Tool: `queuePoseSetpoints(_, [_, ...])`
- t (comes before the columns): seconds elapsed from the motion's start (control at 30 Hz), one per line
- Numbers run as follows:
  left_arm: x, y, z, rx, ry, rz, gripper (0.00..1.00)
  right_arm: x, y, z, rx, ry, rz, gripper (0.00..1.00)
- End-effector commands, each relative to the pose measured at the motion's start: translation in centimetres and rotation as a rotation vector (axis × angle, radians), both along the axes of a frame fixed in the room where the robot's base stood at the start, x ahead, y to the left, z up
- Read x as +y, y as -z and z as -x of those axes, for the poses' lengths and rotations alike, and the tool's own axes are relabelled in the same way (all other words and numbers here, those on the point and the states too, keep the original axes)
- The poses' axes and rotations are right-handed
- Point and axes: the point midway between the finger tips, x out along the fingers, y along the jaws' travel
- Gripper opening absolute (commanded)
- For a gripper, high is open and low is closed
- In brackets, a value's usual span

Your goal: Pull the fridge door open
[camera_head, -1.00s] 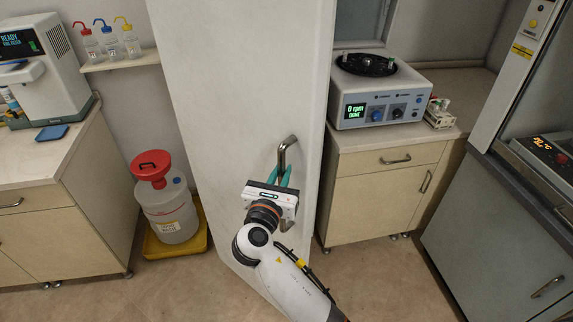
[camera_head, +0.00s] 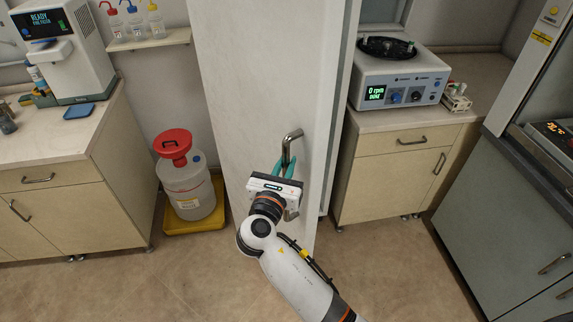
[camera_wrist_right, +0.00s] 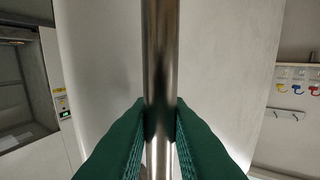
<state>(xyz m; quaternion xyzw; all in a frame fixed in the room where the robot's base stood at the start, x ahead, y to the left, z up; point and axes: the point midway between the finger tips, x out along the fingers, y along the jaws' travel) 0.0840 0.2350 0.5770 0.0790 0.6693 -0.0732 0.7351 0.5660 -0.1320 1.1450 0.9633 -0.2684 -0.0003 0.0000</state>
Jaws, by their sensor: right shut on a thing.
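The tall white fridge door (camera_head: 245,90) stands in the middle of the head view. Its metal bar handle (camera_head: 291,135) is upright near the door's right edge. My right gripper (camera_head: 284,172) is shut on the handle, with its teal fingers around the bar. In the right wrist view the bar (camera_wrist_right: 160,60) runs upright between the green fingers (camera_wrist_right: 160,125), in front of the white door (camera_wrist_right: 225,60). A second white edge (camera_head: 350,85) shows behind the door's right side, so the door looks ajar; the inside is hidden. My left gripper is not in view.
A centrifuge (camera_head: 400,75) and a tube rack (camera_head: 456,97) stand on the right counter. A canister with a red funnel (camera_head: 187,180) sits in a yellow tray (camera_head: 205,220) left of the door. The floor in front (camera_head: 150,285) is clear.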

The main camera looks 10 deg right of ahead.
Motion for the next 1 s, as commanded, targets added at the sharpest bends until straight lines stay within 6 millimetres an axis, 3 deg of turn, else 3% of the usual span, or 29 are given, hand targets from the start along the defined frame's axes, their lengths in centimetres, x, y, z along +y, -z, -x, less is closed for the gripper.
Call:
queuePoseSetpoints(0.1, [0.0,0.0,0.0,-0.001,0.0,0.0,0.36,0.1,-0.4,-0.1,-0.009,-0.005,-0.002,0.0])
queuePoseSetpoints(0.13, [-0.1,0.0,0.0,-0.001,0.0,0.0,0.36,0.1,-0.4,-0.1,-0.009,-0.005,-0.002,0.18])
queuePoseSetpoints(0.23, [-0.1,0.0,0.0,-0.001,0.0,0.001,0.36,0.1,-0.4,-0.1,-0.008,-0.004,-0.001,0.34])
queuePoseSetpoints(0.63, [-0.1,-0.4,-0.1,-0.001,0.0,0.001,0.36,0.5,-0.2,0.6,-0.001,-0.002,-0.002,0.35])
queuePoseSetpoints(1.0, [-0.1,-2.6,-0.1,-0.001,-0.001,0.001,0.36,4.4,-0.3,6.9,0.0,-0.004,-0.002,0.35])
